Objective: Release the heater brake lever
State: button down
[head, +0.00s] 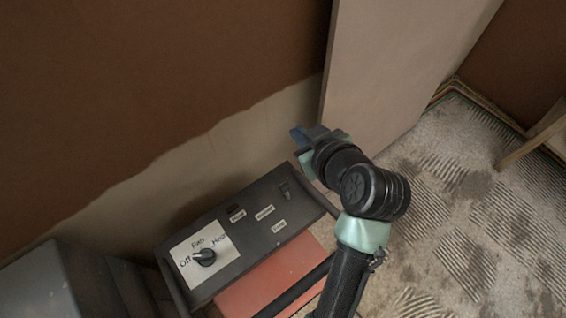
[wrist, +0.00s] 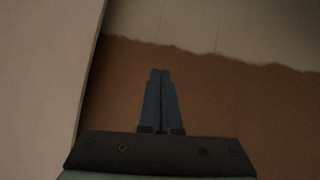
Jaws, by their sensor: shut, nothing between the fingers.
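The heater is at the lower middle of the head view, with a dark control panel (head: 240,235) on top and an orange-red body (head: 262,272) below. A black knob (head: 204,257) sits on a white plate marked Off, Fan and Heat. Several small labels and switches lie to its right. I cannot make out a brake lever; the lower heater is out of view or behind my arm. My gripper (head: 297,136) is above and beyond the panel's far right end, near the wall. Its blue fingers (wrist: 160,72) are together and empty in the wrist view.
A brown wall with a bare pale plaster strip (head: 262,125) stands behind the heater. A pale upright panel (head: 385,75) is close right of my gripper. A grey box (head: 55,285) is at lower left. Streaked floor (head: 480,225) lies open at right, with a wooden leg (head: 535,135) beyond.

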aim_at(283, 185)
jog(key=s+a+f+n+g+y, duration=0.1)
jog(key=s+f+g, duration=0.1)
jog(key=s+f, duration=0.3)
notch_tip(283, 185, down, 2)
jog(key=shift+f, duration=0.1)
jog(key=shift+w+a, duration=0.1)
jog(key=b+x, duration=0.1)
jog(key=x, duration=0.9)
jog(key=shift+a, duration=0.15)
jog(key=shift+s+d+f+p, duration=0.15)
jog(key=shift+s+d+f, duration=0.2)
jog(key=shift+s, duration=0.2)
jog(key=shift+s+d+f+p, duration=0.15)
jog(key=shift+s+d+f, duration=0.15)
jog(key=shift+s, duration=0.25)
jog(key=shift+s+d+f, duration=0.3)
jog(key=shift+s+d, duration=0.15)
jog(key=shift+s, duration=0.1)
